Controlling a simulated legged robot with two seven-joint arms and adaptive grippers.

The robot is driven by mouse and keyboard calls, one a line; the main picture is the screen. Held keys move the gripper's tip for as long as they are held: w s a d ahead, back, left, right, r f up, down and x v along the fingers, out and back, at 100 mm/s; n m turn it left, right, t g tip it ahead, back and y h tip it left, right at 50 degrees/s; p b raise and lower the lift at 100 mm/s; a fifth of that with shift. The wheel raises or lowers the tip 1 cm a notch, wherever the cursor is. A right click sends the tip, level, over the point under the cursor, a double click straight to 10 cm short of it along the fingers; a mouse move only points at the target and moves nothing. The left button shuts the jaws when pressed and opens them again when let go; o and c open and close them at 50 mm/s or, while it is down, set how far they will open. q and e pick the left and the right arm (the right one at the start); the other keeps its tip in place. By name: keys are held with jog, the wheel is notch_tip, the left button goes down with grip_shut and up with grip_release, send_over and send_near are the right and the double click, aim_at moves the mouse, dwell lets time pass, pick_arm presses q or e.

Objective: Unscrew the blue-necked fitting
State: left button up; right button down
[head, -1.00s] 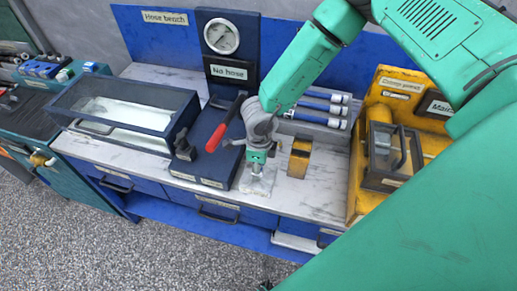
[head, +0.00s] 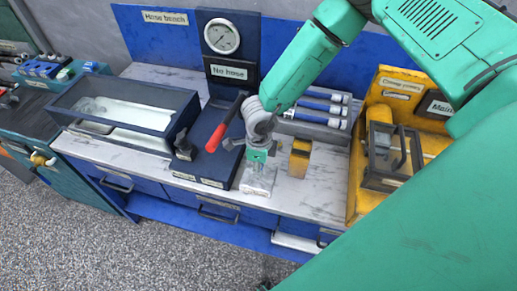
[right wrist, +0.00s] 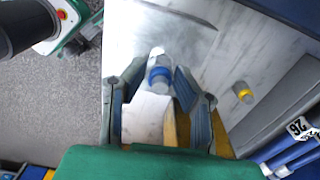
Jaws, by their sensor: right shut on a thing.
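The blue-necked fitting (right wrist: 159,74) shows in the right wrist view, between the two fingers of my right gripper (right wrist: 160,82). It has a pale grey body with a blue ring. My right gripper is shut on it, though the exact contact is hard to see. In the head view my right gripper (head: 258,156) points down over a pale block (head: 258,181) at the front of the bench; the fitting is too small or hidden there. A similar fitting with a yellow neck (right wrist: 243,91) stands apart to the right in the right wrist view. My left gripper is not in view.
A red-handled lever (head: 222,135) stands close to the left of my gripper, and a yellow block (head: 300,158) close to the right. A glass-topped case (head: 125,112) is at left. A yellow stand (head: 375,115) is at right.

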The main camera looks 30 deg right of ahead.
jog(key=n, duration=0.5)
jog(key=shift+r+n, duration=0.1)
jog(key=shift+n, duration=1)
jog(key=n, duration=0.3)
jog(key=shift+n, duration=0.3)
jog(key=shift+n, duration=0.4)
jog(key=n, duration=0.4)
jog(key=shift+r+n, duration=0.1)
jog(key=shift+n, duration=0.4)
